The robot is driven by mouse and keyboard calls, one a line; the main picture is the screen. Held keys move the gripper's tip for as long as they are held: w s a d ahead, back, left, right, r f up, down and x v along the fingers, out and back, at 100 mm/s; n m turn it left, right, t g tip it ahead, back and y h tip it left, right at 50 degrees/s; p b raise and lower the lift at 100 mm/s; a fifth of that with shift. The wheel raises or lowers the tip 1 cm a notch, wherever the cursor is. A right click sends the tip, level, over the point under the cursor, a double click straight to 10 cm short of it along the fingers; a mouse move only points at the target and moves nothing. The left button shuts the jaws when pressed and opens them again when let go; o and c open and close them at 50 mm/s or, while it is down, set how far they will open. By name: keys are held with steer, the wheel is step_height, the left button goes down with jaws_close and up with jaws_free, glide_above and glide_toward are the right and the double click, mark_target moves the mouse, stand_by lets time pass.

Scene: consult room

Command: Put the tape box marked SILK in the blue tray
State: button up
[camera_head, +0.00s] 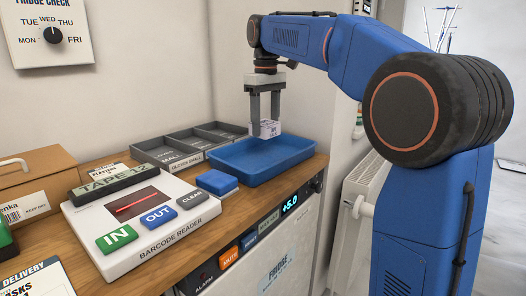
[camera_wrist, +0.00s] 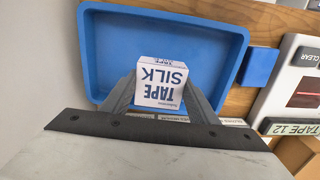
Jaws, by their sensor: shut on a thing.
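The white tape box marked SILK (camera_wrist: 160,80) is between the fingers of my gripper (camera_wrist: 160,98), which is shut on it. In the head view the box (camera_head: 270,128) hangs from my gripper (camera_head: 266,122) over the back left part of the blue tray (camera_head: 290,165). The box appears to be above the tray floor, though the exact gap is hard to tell. In the wrist view the blue tray (camera_wrist: 238,38) lies behind the box and looks empty. The tray stands on the wooden counter.
A grey divided tray (camera_head: 165,158) stands left of the blue tray. A blue block (camera_head: 217,183) sits in front of it. The barcode reader (camera_head: 150,230) with its IN, OUT and CLEAR buttons takes up the counter's front left. The counter's right edge (camera_head: 318,165) is close to the blue tray.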

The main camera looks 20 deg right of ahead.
mark_target(266, 122)
steer(key=shift+f, duration=4)
steer(key=shift+f, duration=0.15)
steer(key=o, duration=1)
steer(key=shift+o, duration=0.2)
step_height(266, 122, up, 12)
steer(key=shift+r, duration=0.2)
steer(key=shift+s, duration=0.15)
